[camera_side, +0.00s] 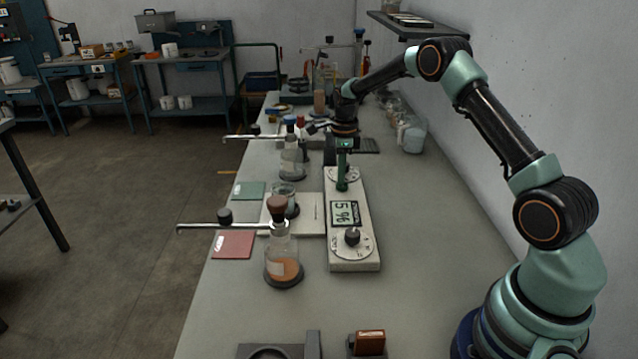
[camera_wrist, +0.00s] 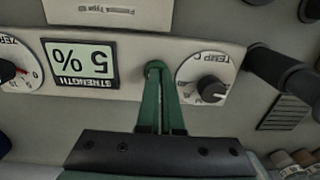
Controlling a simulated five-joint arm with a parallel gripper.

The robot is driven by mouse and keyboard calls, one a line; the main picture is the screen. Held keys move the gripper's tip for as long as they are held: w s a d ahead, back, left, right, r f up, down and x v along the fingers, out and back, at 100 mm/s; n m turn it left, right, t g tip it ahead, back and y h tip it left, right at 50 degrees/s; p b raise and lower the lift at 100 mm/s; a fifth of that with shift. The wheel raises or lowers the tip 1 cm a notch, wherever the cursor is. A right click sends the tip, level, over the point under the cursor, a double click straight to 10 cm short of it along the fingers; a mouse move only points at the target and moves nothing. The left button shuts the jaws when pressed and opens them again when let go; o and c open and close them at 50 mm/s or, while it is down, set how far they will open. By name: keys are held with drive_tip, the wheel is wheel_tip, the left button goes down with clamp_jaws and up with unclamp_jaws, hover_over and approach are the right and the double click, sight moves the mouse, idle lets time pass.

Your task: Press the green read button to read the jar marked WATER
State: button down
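My gripper (camera_side: 342,186) points down at the long pale instrument panel (camera_side: 353,261), between its display (camera_side: 345,214) and the far dial. In the wrist view its two green fingers (camera_wrist: 158,82) lie together with nothing seen between them. A rounded green shape (camera_wrist: 154,66), seemingly the read button, shows at the fingertips and is mostly covered by them; I cannot tell whether it is pressed. The display, upside down in the wrist view (camera_wrist: 80,63), reads 5 % with the word STRENGTH. A beaker (camera_side: 284,192) stands left of the panel. I cannot read WATER on any vessel.
A brown-stoppered flask (camera_side: 282,252) with orange contents stands left of the panel, a clear flask (camera_side: 292,160) farther back. Thin rods reach left past both. A red card (camera_side: 233,245) and green card (camera_side: 249,190) lie at the left edge. The bench right of the panel is clear.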

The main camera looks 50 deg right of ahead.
wheel_tip(320, 180, up, 14)
idle(0.4)
idle(0.5)
drive_tip(key=s+a+r+n+t, duration=0.3)
drive_tip(key=s+a+r+n, duration=0.65)
drive_tip(key=n, duration=0.25)
drive_tip(key=s+a+f+n+t, duration=0.2)
drive_tip(key=s+a+n, duration=0.6)
drive_tip(key=s+n, duration=0.5)
drive_tip(key=shift+f+n, duration=0.6)
drive_tip(key=shift+n, duration=0.4)
